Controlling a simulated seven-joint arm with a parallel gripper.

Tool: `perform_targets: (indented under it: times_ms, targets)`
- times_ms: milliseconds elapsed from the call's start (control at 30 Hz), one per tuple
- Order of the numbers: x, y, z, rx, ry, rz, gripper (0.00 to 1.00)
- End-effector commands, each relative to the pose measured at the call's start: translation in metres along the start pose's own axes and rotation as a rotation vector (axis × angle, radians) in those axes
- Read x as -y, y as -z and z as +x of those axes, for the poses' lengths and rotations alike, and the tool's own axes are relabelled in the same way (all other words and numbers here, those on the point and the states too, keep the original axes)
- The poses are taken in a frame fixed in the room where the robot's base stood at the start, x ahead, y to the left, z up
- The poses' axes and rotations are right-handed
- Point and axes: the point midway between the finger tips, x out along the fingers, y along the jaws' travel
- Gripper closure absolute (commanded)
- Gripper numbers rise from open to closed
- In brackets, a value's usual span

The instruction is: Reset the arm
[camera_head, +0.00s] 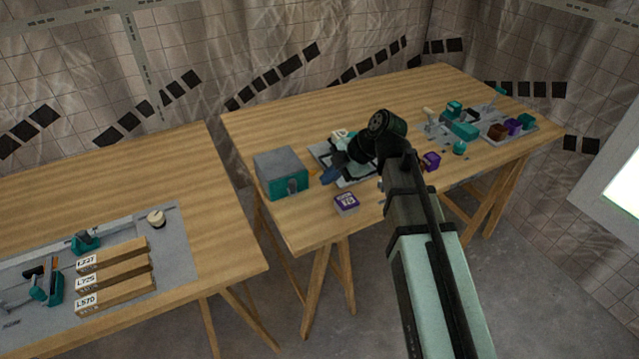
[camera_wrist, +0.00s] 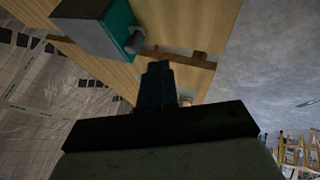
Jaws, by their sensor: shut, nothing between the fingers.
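My arm reaches in from the lower right of the head view and extends over the right-hand wooden table (camera_head: 290,115). My gripper (camera_head: 328,177) is at the end of it, low over that table, between the grey and teal box and the grey tray. In the wrist view my gripper (camera_wrist: 158,68) points up the picture with its dark fingers together and nothing between them. The grey and teal box (camera_head: 281,174) is just left of the gripper; it also shows at the top of the wrist view (camera_wrist: 98,25). The wrist and forearm hide part of the tray.
A purple and white box (camera_head: 346,204) sits near the table's front edge. A grey tray (camera_head: 318,152) lies under my wrist. Several teal, purple and brown blocks stand at the right end. A left table (camera_head: 200,160) holds labelled wooden bars (camera_head: 115,279). The table's back left is clear.

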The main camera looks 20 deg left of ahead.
Motion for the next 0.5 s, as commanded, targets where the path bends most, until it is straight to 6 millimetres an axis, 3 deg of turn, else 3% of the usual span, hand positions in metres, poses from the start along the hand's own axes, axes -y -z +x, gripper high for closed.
perform_targets:
  times_ms: [200,367,500]
  targets:
    - [0.000,0.000,-0.017,0.000,0.000,0.001,1.00]
    - [0.001,0.000,-0.020,0.000,0.000,0.001,1.00]
    - [0.013,-0.010,-0.017,-0.002,0.017,0.031,1.00]
